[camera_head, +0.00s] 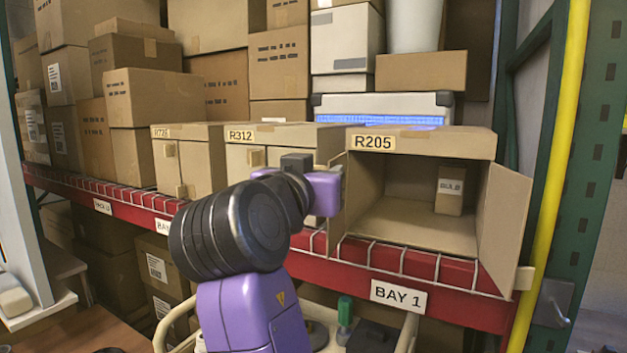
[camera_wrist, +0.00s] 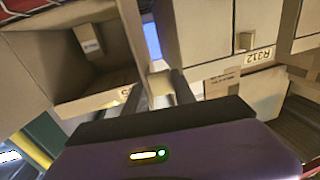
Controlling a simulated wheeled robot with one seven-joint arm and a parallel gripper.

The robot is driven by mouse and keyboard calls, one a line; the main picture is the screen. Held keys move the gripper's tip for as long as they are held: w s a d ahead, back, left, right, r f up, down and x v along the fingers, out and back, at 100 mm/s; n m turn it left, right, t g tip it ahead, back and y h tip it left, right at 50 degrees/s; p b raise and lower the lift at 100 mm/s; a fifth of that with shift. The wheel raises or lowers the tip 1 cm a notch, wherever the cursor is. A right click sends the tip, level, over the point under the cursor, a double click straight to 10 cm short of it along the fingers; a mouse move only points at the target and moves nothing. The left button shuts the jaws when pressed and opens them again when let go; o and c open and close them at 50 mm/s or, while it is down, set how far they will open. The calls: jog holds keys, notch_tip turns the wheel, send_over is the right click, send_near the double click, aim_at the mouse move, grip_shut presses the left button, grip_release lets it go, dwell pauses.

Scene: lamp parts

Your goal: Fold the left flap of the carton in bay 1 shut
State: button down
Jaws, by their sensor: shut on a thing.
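The carton R205 (camera_head: 420,143) stands in bay 1 with its front open. Its left flap (camera_head: 337,212) stands open, nearly edge-on, beside the opening. Its right flap (camera_head: 503,225) is swung open to the right. A small box marked BULB (camera_head: 449,190) stands inside; it also shows in the wrist view (camera_wrist: 90,42). My gripper (camera_wrist: 159,84) is at the left flap, its two dark fingers shut on that flap's small pale tab (camera_wrist: 160,80). In the head view my purple wrist hides the fingers and most of the tab.
The carton R312 (camera_head: 278,134) stands closed just left of the left flap, close to my wrist. A yellow post (camera_head: 556,150) stands right of the right flap. The red shelf edge (camera_head: 450,290) runs below the cartons.

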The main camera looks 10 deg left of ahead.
jog(key=w+d+n+y+p, duration=0.2)
jog(key=d+n+y, duration=0.1)
jog(key=d+y, duration=0.2)
jog(key=w+d+n+g+y+p, duration=0.1)
jog(key=w+d+n+y+p, duration=0.1)
jog(key=d, duration=0.6)
jog(key=shift+w+n+y, duration=0.45)
jog(key=shift+n+y, duration=0.55)
jog(key=shift+y, duration=0.9)
jog(key=shift+f, duration=0.1)
jog(key=c, duration=1.1)
grip_release()
jog(key=shift+w, duration=0.1)
jog(key=shift+a, duration=0.1)
